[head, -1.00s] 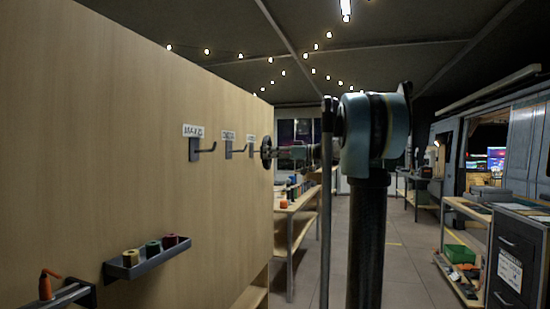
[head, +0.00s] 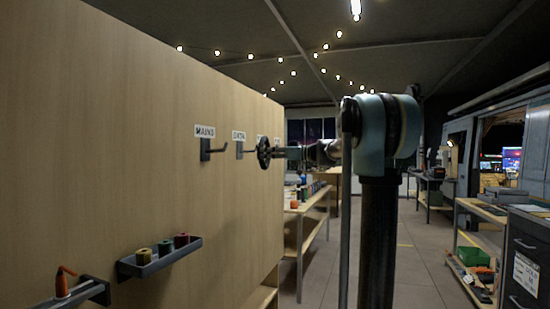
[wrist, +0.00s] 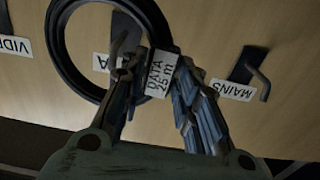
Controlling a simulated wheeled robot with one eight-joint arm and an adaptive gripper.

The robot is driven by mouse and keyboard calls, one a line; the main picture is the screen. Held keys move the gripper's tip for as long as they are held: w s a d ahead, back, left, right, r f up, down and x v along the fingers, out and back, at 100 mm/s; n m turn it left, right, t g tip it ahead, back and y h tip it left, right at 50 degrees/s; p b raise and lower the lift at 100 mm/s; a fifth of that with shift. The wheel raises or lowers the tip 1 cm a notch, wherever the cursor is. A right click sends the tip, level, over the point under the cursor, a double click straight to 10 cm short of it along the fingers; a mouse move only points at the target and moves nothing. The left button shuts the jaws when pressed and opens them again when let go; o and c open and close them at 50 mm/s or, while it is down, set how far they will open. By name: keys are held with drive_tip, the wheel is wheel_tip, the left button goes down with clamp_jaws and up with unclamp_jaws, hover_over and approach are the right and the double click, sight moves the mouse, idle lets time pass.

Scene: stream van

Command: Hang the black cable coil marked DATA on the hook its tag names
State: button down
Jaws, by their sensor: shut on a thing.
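My gripper (wrist: 155,80) is shut on the black cable coil (wrist: 57,60), a dark ring with a white tag (wrist: 162,74) reading "DATA 25 m". In the head view the coil (head: 264,153) is seen nearly edge-on in front of the wooden panel, at the end of my gripper (head: 280,153). In the wrist view a dark hook (wrist: 122,42) with a partly covered label ending in "A" (wrist: 101,62) shows through the ring. I cannot tell whether the hook tip passes through it. The DATA hook (head: 240,151) shows just left of the coil in the head view.
The MAINS hook (head: 210,150) is left of the DATA hook; in the wrist view it (wrist: 250,73) is at right. A VIDEO label (wrist: 15,47) is at far left there. A small shelf with spools (head: 158,259) juts from the panel below. A workbench (head: 305,210) stands beyond.

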drive_tip(key=w+a+f, duration=0.2)
drive_tip(key=w+a, duration=0.1)
drive_tip(key=a, duration=0.5)
drive_tip(key=shift+w+a+f, duration=0.15)
drive_tip(key=shift+a+f, duration=0.2)
drive_tip(key=shift+a, duration=0.05)
idle(0.9)
drive_tip(key=c, duration=1.2)
unclamp_jaws()
drive_tip(key=shift+o, duration=0.2)
